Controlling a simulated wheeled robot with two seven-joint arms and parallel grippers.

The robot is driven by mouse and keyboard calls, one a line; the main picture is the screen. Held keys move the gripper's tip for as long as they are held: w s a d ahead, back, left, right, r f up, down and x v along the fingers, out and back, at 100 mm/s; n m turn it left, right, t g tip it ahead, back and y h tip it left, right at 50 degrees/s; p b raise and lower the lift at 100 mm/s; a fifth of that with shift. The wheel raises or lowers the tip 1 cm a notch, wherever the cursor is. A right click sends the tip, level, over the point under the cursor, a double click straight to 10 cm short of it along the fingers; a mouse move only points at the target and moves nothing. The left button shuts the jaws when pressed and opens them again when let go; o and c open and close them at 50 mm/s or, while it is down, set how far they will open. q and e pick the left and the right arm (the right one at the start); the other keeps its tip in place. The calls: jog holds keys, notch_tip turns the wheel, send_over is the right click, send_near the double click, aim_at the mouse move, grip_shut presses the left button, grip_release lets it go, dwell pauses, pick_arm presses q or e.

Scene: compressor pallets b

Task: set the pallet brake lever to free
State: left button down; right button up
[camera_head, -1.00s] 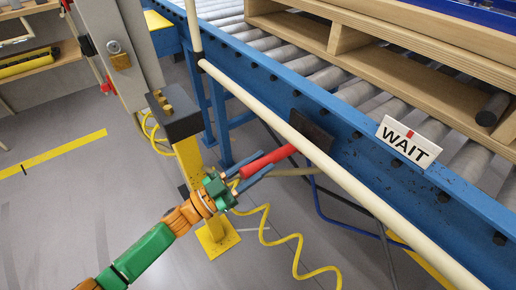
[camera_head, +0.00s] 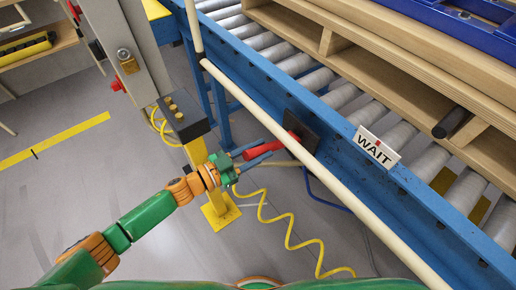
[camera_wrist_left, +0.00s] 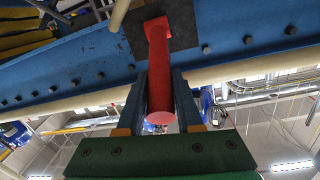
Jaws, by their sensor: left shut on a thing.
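The red brake lever (camera_head: 268,148) sticks out from a dark plate (camera_head: 299,127) on the side of the blue conveyor frame. My left gripper (camera_head: 262,152) is shut on the lever's outer part, with one finger on each side. The left wrist view shows the red lever (camera_wrist_left: 159,70) between the two fingers of my left gripper (camera_wrist_left: 158,85), its round end facing the camera. The lever's base meets the dark plate (camera_wrist_left: 180,28) there. No marking for the lever's positions is readable. My right gripper is not in view.
A cream rail (camera_head: 325,172) runs along the conveyor, passing over the plate in the head view. A WAIT sign (camera_head: 375,148) sits on the blue frame. A wooden pallet (camera_head: 385,72) rests on the rollers. A yellow post with a button box (camera_head: 187,118) and a coiled yellow hose (camera_head: 290,235) stand close to my arm.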

pick_arm(q)
jog(key=shift+r, duration=0.1)
jog(key=c, duration=0.6)
grip_release()
jog(key=v, duration=0.7)
